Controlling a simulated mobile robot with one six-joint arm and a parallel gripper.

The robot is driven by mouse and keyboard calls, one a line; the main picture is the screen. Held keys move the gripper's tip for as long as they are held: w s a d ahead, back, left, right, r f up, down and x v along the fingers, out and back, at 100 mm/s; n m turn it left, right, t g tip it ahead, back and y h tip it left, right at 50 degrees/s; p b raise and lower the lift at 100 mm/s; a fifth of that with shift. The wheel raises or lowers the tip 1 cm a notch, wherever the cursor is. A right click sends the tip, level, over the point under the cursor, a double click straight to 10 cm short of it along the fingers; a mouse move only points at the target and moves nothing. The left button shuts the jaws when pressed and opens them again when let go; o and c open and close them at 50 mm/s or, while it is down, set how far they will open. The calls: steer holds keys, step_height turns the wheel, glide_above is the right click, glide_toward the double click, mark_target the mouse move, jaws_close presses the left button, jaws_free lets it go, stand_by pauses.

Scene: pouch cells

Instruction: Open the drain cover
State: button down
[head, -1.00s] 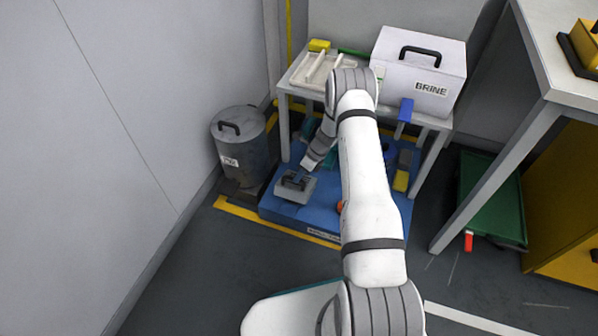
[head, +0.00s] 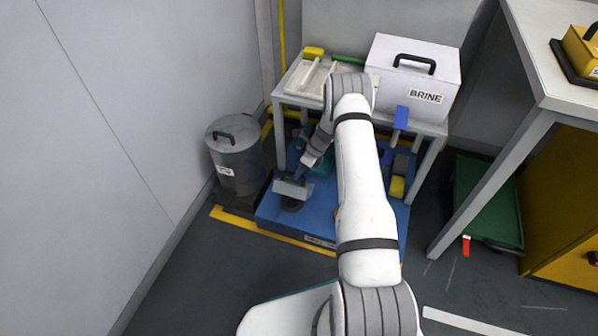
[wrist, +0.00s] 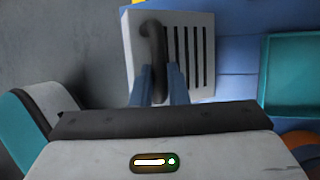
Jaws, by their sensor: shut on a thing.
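The drain cover (head: 292,188) is a light grey slotted plate on the blue platform (head: 270,222) under the bench. It is tilted up, and a dark opening (head: 293,205) shows below its near edge. In the wrist view the cover (wrist: 199,55) shows its dark slots and a dark curved handle (wrist: 153,42). My gripper (wrist: 160,76) has its two blue fingers on either side of the handle and is shut on it. In the head view my gripper (head: 300,172) reaches down to the cover, and the handle is hard to make out there.
A grey lidded bin (head: 236,160) stands left of the platform. A bench (head: 432,128) above it carries a white BRINE box (head: 412,82) and a tray (head: 308,78). A teal container (wrist: 291,75) sits right of the cover. A green tray (head: 486,210) lies right.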

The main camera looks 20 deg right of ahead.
steer(key=c, duration=1.9)
jaws_free()
steer(key=shift+f, duration=0.3)
steer(key=shift+o, duration=0.8)
steer(key=shift+f, duration=0.2)
steer(key=o, duration=0.3)
steer(key=shift+r, duration=0.2)
steer(key=shift+o, duration=0.2)
steer(key=shift+d+r, duration=0.1)
steer(key=shift+r, duration=0.1)
